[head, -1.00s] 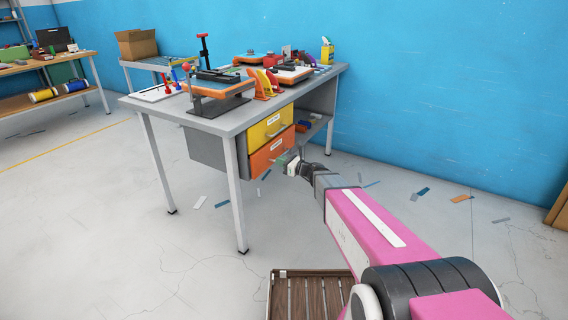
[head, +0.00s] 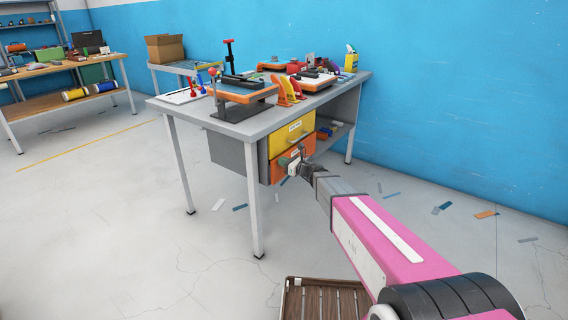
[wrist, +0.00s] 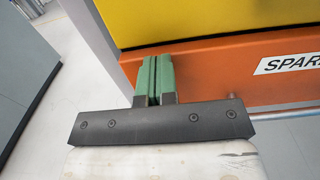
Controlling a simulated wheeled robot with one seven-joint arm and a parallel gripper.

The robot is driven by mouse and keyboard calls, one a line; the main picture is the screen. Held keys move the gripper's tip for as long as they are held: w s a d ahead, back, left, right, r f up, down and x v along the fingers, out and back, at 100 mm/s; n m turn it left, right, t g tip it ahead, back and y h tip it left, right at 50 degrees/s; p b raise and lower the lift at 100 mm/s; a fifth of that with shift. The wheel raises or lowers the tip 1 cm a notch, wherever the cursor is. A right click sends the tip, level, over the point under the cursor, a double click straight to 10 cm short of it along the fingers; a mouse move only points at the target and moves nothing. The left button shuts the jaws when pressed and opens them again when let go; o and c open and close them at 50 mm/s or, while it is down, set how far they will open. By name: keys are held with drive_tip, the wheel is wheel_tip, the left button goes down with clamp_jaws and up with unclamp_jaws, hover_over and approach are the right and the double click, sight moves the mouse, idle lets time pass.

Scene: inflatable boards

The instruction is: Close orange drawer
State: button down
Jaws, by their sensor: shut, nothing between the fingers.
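The orange drawer (head: 308,147) sits below a yellow drawer (head: 291,134) in the grey workbench (head: 253,127). It looks nearly flush with the yellow one, but I cannot tell whether a small gap remains. In the wrist view its orange front (wrist: 215,75) fills the middle right, with a white label and a metal bar handle (wrist: 295,115) at the right. My gripper (wrist: 155,75) is shut and empty, its green fingers together in front of the left part of the orange front. I cannot tell whether the fingertips touch it. In the head view my gripper (head: 291,161) partly hides the drawer.
The bench top holds heat-press tools, orange clamps and a spray bottle (head: 351,59). Bench legs (head: 254,215) stand left of the drawers. A slatted wooden pallet (head: 325,300) lies near my base. A blue wall (head: 460,100) is behind. Floor left of the bench is mostly clear.

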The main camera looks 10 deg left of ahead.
drive_tip(key=shift+w+a, duration=0.1)
drive_tip(key=shift+x, duration=0.95)
drive_tip(key=shift+w, duration=0.1)
